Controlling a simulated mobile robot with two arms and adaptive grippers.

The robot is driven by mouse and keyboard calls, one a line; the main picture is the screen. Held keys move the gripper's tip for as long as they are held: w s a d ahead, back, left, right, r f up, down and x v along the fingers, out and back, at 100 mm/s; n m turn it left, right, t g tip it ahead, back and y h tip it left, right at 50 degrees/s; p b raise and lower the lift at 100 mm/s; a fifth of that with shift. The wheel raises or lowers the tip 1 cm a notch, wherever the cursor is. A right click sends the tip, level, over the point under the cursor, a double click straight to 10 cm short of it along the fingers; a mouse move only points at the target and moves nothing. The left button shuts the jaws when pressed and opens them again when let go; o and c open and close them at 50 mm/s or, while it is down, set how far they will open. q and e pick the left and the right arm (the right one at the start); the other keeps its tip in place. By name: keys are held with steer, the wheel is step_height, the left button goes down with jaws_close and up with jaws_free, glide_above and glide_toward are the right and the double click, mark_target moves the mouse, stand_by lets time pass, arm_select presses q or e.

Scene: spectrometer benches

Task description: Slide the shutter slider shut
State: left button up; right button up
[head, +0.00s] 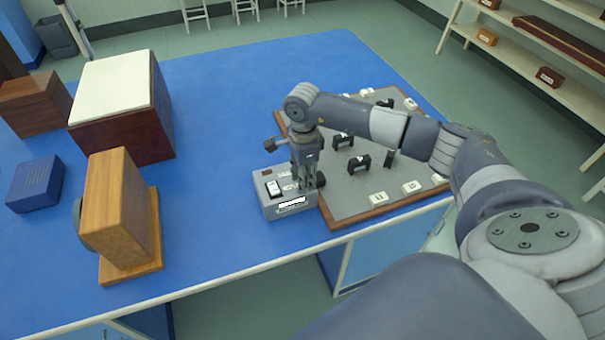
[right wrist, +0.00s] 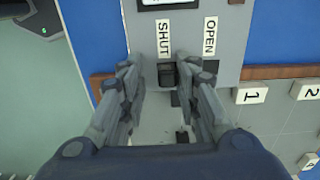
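A small grey box (head: 283,208) stands on the blue bench near its front edge, left of a grey panel. In the right wrist view its grey top (right wrist: 228,50) bears a SHUT label (right wrist: 164,38) and an OPEN label (right wrist: 210,36) side by side. A small black knob, seemingly the shutter slider (right wrist: 167,76), sits just below the SHUT label. My right gripper (head: 304,187) points down over the box. In the right wrist view its fingers (right wrist: 160,78) are apart, one on each side of the knob; contact is unclear. The slider's track is partly hidden by the fingers. My left gripper is out of view.
A wood-edged grey panel (head: 355,190) with black pieces and white numbered tags lies right of the box. A wooden block-shaped device (head: 122,205), a white-topped case (head: 112,85) and a blue box (head: 36,184) stand to the left. The bench between them and the grey box is clear.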

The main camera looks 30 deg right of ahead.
steer(key=shift+r, duration=0.1)
steer(key=shift+w+d, duration=0.1)
steer(key=shift+w, duration=0.1)
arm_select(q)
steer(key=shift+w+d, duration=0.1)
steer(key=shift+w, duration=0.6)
arm_select(e)
step_height(320, 180, up, 12)
steer(key=shift+s, duration=0.15)
